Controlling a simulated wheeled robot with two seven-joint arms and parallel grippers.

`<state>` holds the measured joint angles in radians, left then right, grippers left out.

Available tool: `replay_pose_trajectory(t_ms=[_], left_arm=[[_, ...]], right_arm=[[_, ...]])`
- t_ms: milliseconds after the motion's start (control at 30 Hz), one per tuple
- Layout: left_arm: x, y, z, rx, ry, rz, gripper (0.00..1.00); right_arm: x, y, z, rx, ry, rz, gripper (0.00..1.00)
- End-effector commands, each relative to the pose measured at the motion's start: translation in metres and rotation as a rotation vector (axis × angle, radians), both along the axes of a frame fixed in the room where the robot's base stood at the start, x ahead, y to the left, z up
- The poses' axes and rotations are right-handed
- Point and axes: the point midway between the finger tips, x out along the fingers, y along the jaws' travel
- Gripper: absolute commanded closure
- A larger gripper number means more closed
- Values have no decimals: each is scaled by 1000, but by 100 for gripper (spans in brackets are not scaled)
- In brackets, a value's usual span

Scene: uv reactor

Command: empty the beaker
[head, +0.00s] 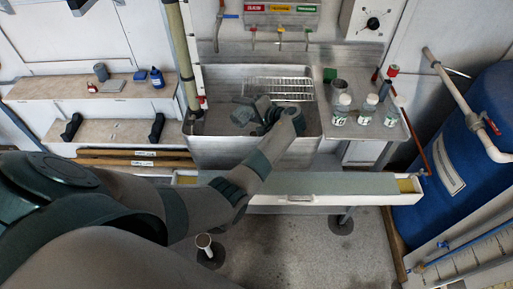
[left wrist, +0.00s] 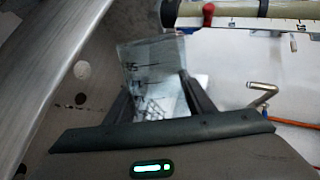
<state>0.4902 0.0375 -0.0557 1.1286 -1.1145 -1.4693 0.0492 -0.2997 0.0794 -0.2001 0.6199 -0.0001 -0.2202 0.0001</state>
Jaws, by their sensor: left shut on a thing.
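The beaker (left wrist: 150,60) is a clear, see-through vessel with dark markings, seen in the left wrist view between my fingers. My left gripper (left wrist: 158,92) is shut on it. The beaker looks tilted; I cannot tell whether liquid is in it. In the head view my left gripper (head: 244,112) is inside the outline of the grey sink (head: 212,150), above its basin. The beaker cannot be made out there. My right gripper is not in view.
A wire rack (head: 278,86) spans the back of the sink. A grey cup (head: 340,87) and several white bottles (head: 341,108) stand on the right counter. A vertical tube (head: 182,50) is at the sink's left. A long white tray (head: 310,187) lies in front.

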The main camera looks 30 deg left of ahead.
Motion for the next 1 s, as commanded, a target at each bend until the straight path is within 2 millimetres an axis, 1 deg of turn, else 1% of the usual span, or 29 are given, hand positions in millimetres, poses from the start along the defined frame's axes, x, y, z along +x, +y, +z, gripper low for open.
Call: replay_pose_trajectory(t_ms=[433, 1000], left_arm=[[-8, 2, -5, 6, 53, 0, 74], [-14, 4, -8, 13, 120, 1, 74]], right_arm=[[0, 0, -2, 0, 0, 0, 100], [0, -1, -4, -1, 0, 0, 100]])
